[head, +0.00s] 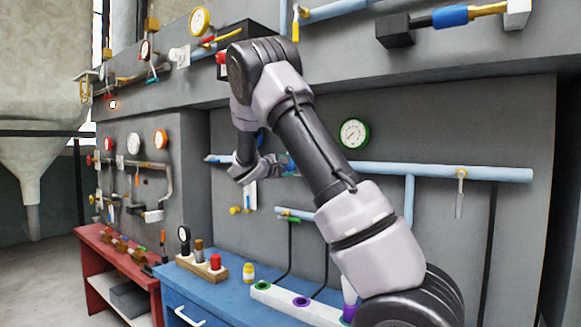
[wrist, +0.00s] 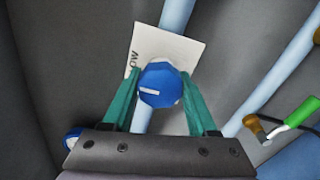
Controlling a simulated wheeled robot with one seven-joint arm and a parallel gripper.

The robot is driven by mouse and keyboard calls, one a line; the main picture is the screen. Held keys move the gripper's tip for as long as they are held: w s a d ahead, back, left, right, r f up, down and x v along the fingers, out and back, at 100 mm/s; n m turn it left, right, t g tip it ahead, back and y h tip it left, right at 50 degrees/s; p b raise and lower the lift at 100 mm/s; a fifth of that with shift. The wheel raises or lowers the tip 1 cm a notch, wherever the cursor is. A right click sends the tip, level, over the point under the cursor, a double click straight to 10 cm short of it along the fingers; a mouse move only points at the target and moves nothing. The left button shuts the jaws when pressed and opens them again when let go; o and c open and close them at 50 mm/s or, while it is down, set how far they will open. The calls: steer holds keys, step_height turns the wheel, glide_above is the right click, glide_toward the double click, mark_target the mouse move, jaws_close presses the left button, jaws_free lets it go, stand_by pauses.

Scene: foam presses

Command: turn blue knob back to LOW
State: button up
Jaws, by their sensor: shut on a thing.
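The blue knob (wrist: 160,85) has a white pointer line and sits in front of a white label card (wrist: 183,48) in the wrist view. Part of a word, ending in "OW", shows on the card's left side; the rest is hidden or unreadable. My gripper (wrist: 157,95) has its two teal fingers on either side of the knob, shut on it. The pointer line lies nearly level in the picture. In the head view my gripper (head: 270,167) is at the wall pipe, and my arm hides most of the knob.
A light blue pipe (wrist: 176,14) runs behind the card. A green-handled valve (wrist: 300,112) is at the right in the wrist view. A green-rimmed gauge (head: 354,132) is on the wall. A blue bench (head: 225,292) with a wooden block of parts stands below.

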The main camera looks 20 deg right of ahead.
steer(key=shift+a+f, duration=0.1)
steer(key=o, duration=1.4)
steer(key=v, duration=1)
steer(key=shift+s+a, duration=0.25)
steer(key=shift+a, duration=0.1)
steer(key=s+d+f+m+g+y, duration=0.25)
steer(key=s+d, duration=0.25)
steer(key=s, duration=0.3)
steer(key=s+d+f+m+g+y, duration=0.2)
steer(key=s+d+m+g+y, duration=0.25)
steer(key=s, duration=0.35)
steer(key=s+a+r+m+t+y, duration=0.1)
steer(key=s+a+m+y, duration=0.1)
steer(key=s, duration=0.4)
steer(key=s+a+r+m+t+y, duration=0.1)
steer(key=s+a+m+y, duration=0.1)
steer(key=s+a+y, duration=0.2)
steer(key=s+a+r+m+t+y, duration=0.1)
steer(key=s+a+y, duration=0.3)
steer(key=s, duration=0.6)
steer(key=shift+s+a+r+m+t, duration=0.15)
steer(key=shift+a+m+t, duration=0.45)
steer(key=shift+a, duration=0.7)
